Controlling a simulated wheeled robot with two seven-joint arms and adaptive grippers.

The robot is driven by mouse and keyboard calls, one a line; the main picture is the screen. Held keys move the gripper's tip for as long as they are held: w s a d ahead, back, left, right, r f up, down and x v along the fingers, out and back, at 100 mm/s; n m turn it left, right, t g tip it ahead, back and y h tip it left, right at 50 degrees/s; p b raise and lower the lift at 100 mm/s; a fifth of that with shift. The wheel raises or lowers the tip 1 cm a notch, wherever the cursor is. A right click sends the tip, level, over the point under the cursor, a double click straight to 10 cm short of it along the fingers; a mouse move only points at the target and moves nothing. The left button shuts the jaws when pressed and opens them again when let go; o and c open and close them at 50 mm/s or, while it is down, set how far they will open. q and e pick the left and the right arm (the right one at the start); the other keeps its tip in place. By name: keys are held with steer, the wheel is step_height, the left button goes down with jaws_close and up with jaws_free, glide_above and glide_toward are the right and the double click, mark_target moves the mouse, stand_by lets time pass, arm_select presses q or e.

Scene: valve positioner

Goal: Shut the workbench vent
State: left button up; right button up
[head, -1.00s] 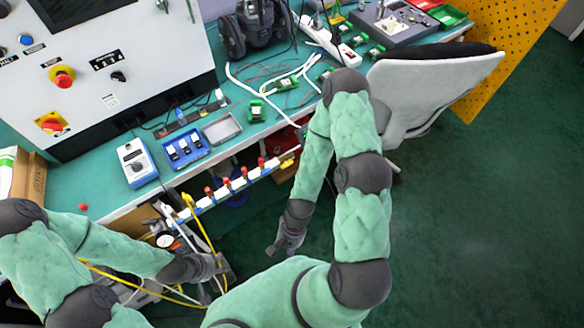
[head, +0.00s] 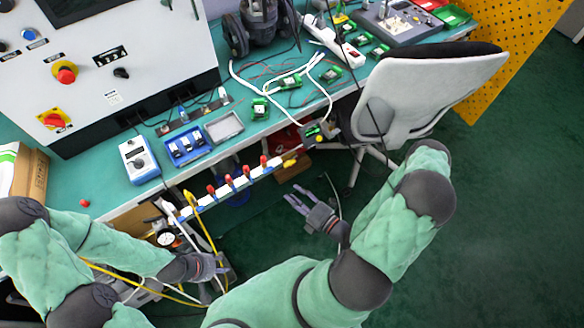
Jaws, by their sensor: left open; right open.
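A white valve manifold (head: 237,183) runs along the front edge of the workbench, with several red handles such as this red handle (head: 246,171). A small yellow fitting (head: 289,162) sits at its right end, and a yellow part shows at its left end. I cannot tell which of these is the vent. My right gripper (head: 293,195) is open and empty below and right of the manifold, apart from it. My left gripper (head: 221,266) is open, near the hoses below the manifold's left end. No valve is touched by either gripper.
The teal workbench (head: 95,185) carries a control cabinet (head: 115,50), a blue-white meter (head: 138,160), a blue tray (head: 186,147) and green circuit boards. A grey chair (head: 425,85) stands at the right. Yellow and white hoses and a round gauge (head: 165,239) crowd my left gripper. Green floor is free at right.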

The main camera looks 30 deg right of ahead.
mark_target(290, 165)
steer(key=d+m+t+h, duration=0.1)
steer(key=d+m+h, duration=0.3)
steer(key=d+h, duration=0.15)
steer(key=w+y+b, duration=0.1)
steer(key=w+b, duration=0.1)
steer(key=w, duration=0.8)
steer(key=shift+w+a+f+b, duration=0.15)
steer(key=shift+w+a+b, duration=0.05)
steer(key=shift+a+b, duration=0.2)
jaws_close()
